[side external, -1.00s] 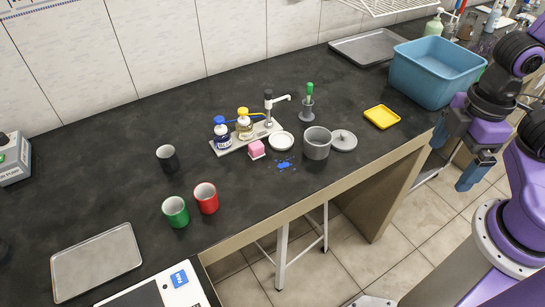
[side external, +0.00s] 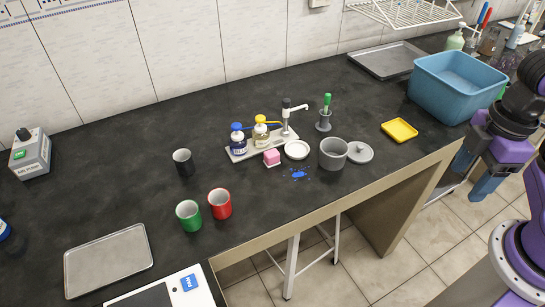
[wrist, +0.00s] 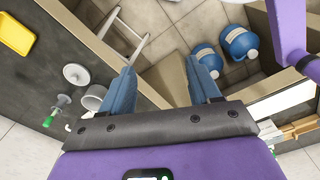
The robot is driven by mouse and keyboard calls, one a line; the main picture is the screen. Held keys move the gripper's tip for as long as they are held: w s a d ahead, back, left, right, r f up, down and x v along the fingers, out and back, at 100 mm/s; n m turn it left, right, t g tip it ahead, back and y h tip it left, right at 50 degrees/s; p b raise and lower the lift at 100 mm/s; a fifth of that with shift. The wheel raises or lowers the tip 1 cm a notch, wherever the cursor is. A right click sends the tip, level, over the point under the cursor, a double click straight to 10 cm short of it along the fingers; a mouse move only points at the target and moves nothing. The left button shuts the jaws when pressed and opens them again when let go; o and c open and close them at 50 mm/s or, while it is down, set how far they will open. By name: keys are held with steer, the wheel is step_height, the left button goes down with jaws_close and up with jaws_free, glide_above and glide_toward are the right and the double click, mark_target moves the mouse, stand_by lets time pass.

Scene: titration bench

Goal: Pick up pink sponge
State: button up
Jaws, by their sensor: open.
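The pink sponge (side external: 271,157) is a small pink and white block on the dark bench, in front of the bottle tray and left of a white dish. My gripper (side external: 472,173) is at the right, beyond the bench's front edge and far from the sponge. In the wrist view my gripper (wrist: 165,92) shows two blue fingers spread apart with nothing between them, over the floor. The sponge is not seen in the wrist view.
A grey pot (side external: 333,154) and its lid (side external: 360,152) stand right of the white dish (side external: 297,150). A yellow tray (side external: 400,130) and a blue tub (side external: 457,88) are at the right. Green (side external: 189,216) and red (side external: 220,204) cups stand left.

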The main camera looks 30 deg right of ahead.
steer(key=n, duration=0.5)
glide_above(272, 152)
step_height(272, 152, down, 3)
step_height(272, 152, down, 10)
steer(key=shift+s+d+f, duration=0.15)
steer(key=shift+f, duration=0.1)
steer(key=shift+a+f, duration=0.2)
steer(key=shift+f, duration=2.7)
steer(key=c, duration=1)
